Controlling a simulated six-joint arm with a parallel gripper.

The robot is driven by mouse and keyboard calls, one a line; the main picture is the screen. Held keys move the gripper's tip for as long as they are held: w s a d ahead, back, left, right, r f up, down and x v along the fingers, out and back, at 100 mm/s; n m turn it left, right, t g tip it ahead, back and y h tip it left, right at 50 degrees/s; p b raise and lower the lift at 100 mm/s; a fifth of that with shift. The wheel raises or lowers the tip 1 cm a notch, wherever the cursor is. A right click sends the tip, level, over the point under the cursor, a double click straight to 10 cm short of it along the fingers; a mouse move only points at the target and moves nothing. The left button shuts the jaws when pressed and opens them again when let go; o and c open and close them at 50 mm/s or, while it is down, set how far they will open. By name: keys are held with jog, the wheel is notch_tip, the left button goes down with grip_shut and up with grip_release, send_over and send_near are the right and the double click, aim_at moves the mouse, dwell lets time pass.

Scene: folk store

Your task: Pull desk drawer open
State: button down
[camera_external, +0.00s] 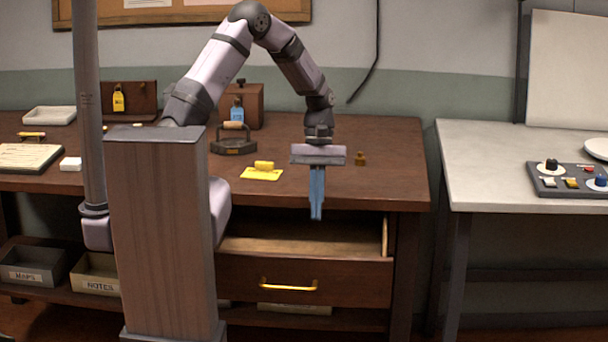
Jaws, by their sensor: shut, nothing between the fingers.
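The desk drawer (305,282) is under the right part of the brown wooden desk (395,165). It stands pulled out, with its pale inner side and part of its inside showing above the front. Its front bears a yellow bar handle (289,286). My gripper (316,217) points straight down in front of the desk's front edge, above the drawer opening and apart from the handle. Its blue fingers are shut with nothing between them. My own column hides the drawer's left end.
On the desktop are a yellow stamp-like object (263,170), a dark iron-like object (234,140), a small brown piece (360,158) and a wooden box (255,105). Labelled bins (35,270) sit on the lower shelf. A white table (520,150) stands right, past a gap.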

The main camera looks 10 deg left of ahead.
jog(key=b+v, duration=0.1)
jog(key=v, duration=0.8)
